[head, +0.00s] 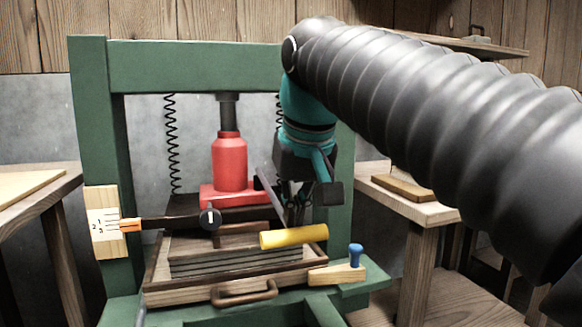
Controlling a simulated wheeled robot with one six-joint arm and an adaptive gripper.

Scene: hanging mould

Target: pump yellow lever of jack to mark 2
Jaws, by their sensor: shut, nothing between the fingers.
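The red jack (230,165) stands upright inside a green press frame (195,68). Its yellow lever (294,237) lies nearly level at the front right of the jack. My gripper (293,214) is shut and empty, pointing down just above or behind the yellow lever; I cannot tell whether it touches. A wooden scale plate (103,222) with marks 1, 2 and 3 is on the left post. An orange pointer tip (130,225) on a dark arm reaches the scale around its lower marks; the exact mark is too small to tell.
A wooden tray with a brown handle (244,293) sits under the jack. A blue-knobbed peg (356,255) stands at the front right. Wooden benches flank the frame; a coil spring (171,145) hangs at left.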

